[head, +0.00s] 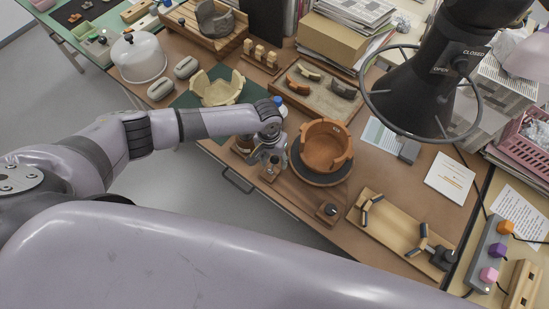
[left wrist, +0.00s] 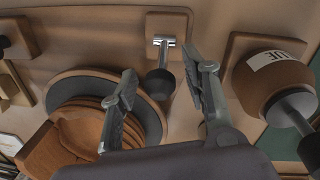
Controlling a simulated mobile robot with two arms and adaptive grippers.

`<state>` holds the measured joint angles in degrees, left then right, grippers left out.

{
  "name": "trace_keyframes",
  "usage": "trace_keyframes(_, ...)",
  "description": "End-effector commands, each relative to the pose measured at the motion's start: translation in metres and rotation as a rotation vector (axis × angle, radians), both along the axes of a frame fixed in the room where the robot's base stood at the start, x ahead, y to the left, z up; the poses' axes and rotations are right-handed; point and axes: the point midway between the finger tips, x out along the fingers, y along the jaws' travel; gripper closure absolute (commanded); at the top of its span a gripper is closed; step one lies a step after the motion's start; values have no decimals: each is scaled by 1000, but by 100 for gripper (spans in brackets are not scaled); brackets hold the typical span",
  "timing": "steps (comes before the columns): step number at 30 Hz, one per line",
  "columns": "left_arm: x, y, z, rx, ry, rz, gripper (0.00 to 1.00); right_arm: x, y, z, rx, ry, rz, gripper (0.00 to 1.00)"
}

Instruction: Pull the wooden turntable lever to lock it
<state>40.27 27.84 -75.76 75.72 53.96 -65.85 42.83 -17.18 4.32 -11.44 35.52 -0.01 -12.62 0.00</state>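The turntable is a dark disc (head: 318,172) on a wooden base, carrying a terracotta bowl (head: 325,146) with a broken rim. In the left wrist view the disc (left wrist: 152,118) and stacked terracotta rim lie at lower left. A small lever with a metal hinge and black knob (left wrist: 160,84) stands on a wooden block (left wrist: 168,22) beside the disc. My left gripper (head: 272,160) is over that block, left of the bowl; in the wrist view its fingers (left wrist: 160,70) are apart, one each side of the knob, with no visible contact. My right gripper is not in view.
A glue jar (left wrist: 262,75) stands close beside the left gripper. A wooden block with a black knob (head: 328,210) is at the table's front. A wooden tray (head: 400,232) lies to the right, and a sherd tray (head: 318,98) behind. A black hood (head: 425,90) hangs at upper right.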

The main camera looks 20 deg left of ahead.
Motion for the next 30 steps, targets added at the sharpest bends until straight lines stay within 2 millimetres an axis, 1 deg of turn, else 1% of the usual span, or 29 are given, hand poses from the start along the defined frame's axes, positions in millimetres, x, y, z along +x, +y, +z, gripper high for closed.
trace_keyframes(1,0,0,0,0,0,0,62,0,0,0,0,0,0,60)
trace_keyframes(2,0,0,0,0,0,0,64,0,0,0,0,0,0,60)
trace_keyframes(18,0,1,0,1,0,1,100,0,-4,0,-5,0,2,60)
trace_keyframes(30,0,1,0,1,0,1,100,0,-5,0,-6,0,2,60)
